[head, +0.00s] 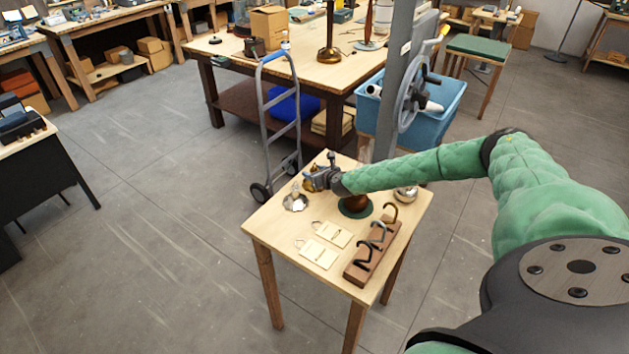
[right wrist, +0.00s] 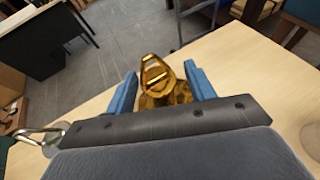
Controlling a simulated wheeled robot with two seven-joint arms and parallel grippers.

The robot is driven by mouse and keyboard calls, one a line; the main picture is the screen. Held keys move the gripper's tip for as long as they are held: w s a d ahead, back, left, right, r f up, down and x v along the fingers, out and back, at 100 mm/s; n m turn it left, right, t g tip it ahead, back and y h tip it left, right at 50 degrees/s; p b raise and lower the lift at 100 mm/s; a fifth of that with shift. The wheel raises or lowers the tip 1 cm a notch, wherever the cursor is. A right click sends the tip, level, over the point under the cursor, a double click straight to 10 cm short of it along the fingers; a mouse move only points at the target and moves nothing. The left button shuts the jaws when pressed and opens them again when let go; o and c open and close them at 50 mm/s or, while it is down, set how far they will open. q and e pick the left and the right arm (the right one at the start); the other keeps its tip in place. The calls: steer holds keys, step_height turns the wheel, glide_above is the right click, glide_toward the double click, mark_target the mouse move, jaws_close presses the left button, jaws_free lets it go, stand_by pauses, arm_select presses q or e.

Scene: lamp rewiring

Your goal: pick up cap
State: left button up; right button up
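A gold-coloured metal piece (right wrist: 163,82) with a loop-like top, which I take to be the cap, shows between my right gripper's blue fingers in the right wrist view. In the head view it is a small gold patch (head: 309,184) at the small table's back left, partly hidden by the gripper. My right gripper (right wrist: 162,88) is open, its fingers on either side of the gold piece; whether they touch it is unclear. In the head view the right gripper (head: 316,178) is low over the table. My left gripper is not in view.
The small wooden table (head: 262,232) also holds a silvery piece (head: 295,201), two pale plates with wire loops (head: 320,253), a wooden block with dark hooks (head: 357,270), and a round metal piece (head: 405,194). A hand truck (head: 268,120) and a grey post (head: 395,80) stand behind.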

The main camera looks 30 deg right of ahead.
steer(key=c, duration=0.9)
steer(key=shift+r, duration=0.1)
steer(key=shift+c, duration=0.2)
